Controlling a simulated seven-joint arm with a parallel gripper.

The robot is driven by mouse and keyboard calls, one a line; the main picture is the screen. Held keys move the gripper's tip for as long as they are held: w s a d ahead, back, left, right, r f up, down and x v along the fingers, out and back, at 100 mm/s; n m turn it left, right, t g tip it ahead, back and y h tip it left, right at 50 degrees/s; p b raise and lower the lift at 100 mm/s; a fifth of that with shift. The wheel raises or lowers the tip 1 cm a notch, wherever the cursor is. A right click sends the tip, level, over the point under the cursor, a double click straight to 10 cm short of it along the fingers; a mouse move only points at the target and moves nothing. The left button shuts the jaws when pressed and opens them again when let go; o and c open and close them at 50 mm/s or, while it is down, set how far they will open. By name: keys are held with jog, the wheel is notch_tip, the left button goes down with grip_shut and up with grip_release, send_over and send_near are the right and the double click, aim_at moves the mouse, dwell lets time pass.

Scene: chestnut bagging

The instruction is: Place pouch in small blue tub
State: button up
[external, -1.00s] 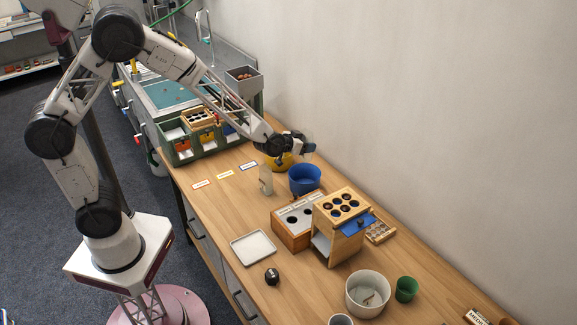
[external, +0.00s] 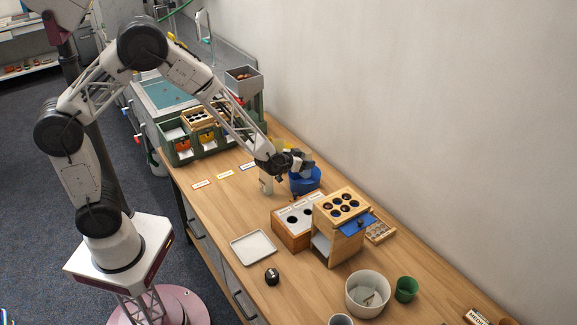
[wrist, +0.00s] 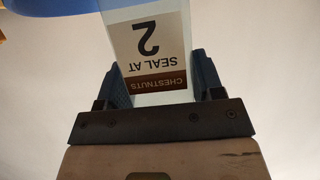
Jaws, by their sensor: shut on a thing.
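My gripper (external: 299,163) is beside and just above the blue tub (external: 305,182), over the back of the table, and partly covers the tub. In the wrist view my gripper (wrist: 160,92) is shut on a pale pouch (wrist: 118,28), one finger on each side. The pouch has a label reading "CHESTNUTS SEAL AT 2", upside down in that view. A blue edge at the top left of the wrist view may be the tub's rim. In the external view the pouch is hard to make out, and I cannot tell whether it is inside the rim.
A pale upright piece (external: 265,186) stands left of the tub. A yellow bowl behind is mostly hidden by my gripper. A wooden box with holes (external: 341,225) stands in front of the tub. A white tray (external: 253,247) lies on the table, with bare wood around it.

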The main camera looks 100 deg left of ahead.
jog(key=shift+f, duration=1.55)
jog(key=o, duration=1)
jog(key=s+d, duration=0.6)
jog(key=shift+s+d, duration=0.3)
